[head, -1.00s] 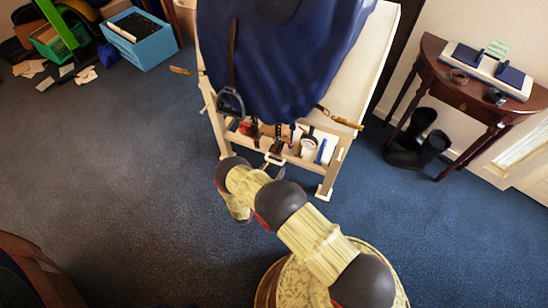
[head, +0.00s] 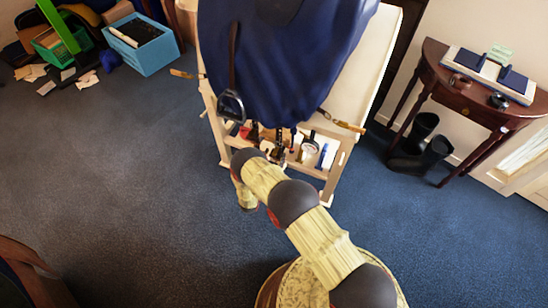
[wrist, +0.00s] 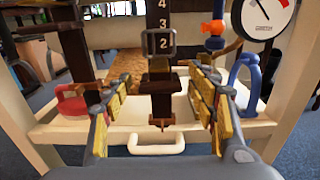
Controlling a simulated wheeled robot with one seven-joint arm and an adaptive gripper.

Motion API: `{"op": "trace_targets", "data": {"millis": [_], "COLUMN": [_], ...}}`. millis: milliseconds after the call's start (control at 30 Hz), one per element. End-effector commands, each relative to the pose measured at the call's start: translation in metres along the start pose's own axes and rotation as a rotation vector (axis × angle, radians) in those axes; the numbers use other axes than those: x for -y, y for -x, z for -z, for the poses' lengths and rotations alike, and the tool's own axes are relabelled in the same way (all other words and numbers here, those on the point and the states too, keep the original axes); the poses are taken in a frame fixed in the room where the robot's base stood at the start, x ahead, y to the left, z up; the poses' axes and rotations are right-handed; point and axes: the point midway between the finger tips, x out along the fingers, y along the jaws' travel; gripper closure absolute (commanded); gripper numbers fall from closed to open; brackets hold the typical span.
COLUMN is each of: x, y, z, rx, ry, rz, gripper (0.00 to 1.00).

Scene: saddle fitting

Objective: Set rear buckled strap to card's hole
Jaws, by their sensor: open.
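In the wrist view a dark strap (wrist: 160,20) marked 4, 3 and 2 hangs down the middle. A metal buckle (wrist: 160,43) crosses it at the 2. A dark brown block-like piece (wrist: 160,84) is on its lower part, with a small crosspiece at the end. My gripper (wrist: 157,88) is open, its yellow-padded fingers on either side of the strap's lower part, with visible gaps. In the head view my arm hides the gripper. A small pale green card (head: 498,54) stands on the side table; its writing is too small to read.
The strap hangs within a wooden stand (head: 338,158) under a blue cover (head: 285,60). A tray with a white handle (wrist: 157,145) lies below. A round gauge (wrist: 263,16), a blue loop (wrist: 244,78) and a red item (wrist: 72,106) are close by. The side table (head: 455,85) is at right.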

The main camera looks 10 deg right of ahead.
Motion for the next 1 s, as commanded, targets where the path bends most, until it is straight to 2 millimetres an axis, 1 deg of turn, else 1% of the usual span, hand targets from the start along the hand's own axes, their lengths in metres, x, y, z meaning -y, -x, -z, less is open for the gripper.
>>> {"op": "trace_targets", "data": {"millis": [167, 1000], "x": [0.0000, 0.0003], "y": [0.0001, 0.0003], "z": [-0.0002, 0.0000], "rx": [0.000, 0.000], "ry": [0.000, 0.000], "rz": [0.000, 0.001], "gripper": [0.43, 0.91]}}
